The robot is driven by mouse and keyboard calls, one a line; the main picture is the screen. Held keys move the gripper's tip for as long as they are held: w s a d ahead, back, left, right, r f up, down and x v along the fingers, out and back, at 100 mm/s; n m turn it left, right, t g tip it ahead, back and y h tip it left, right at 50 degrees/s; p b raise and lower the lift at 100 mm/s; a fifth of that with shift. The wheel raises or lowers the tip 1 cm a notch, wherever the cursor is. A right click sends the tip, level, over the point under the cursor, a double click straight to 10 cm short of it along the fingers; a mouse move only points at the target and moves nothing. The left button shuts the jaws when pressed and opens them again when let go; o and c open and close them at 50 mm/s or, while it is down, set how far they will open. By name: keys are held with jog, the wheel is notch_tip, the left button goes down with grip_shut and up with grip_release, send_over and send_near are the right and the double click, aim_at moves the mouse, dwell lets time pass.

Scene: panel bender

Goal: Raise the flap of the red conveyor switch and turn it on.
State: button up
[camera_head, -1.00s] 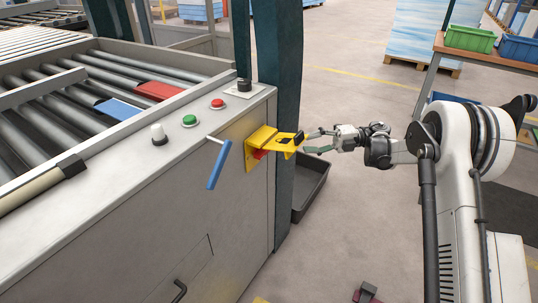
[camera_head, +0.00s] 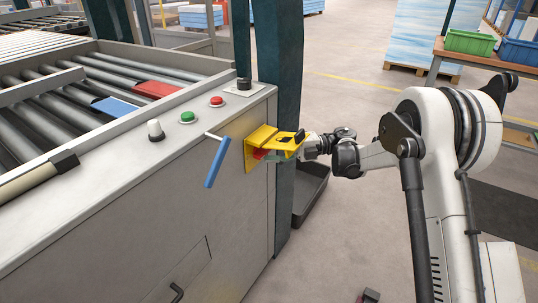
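The conveyor switch is on the side face of the grey machine. Its yellow flap and housing (camera_head: 262,137) stick out to the right, with a black piece at the flap's outer end. A part of the red switch (camera_head: 260,154) shows under the yellow part. My gripper (camera_head: 283,156) reaches in from the right, at the flap's outer end. A greenish finger part shows below the flap, close to the red switch. The rest of the fingers is hidden behind the flap, so I cannot tell their opening or whether they touch anything.
A blue-handled lever (camera_head: 216,163) sticks out just left of the switch. Green (camera_head: 187,117) and red (camera_head: 217,101) buttons and a white knob (camera_head: 155,130) sit on the machine's top. A dark post (camera_head: 280,90) stands behind the switch, with a dark bin (camera_head: 310,195) beside it.

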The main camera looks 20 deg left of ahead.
jog(key=shift+s+a, duration=0.2)
jog(key=shift+a, duration=0.1)
grip_shut()
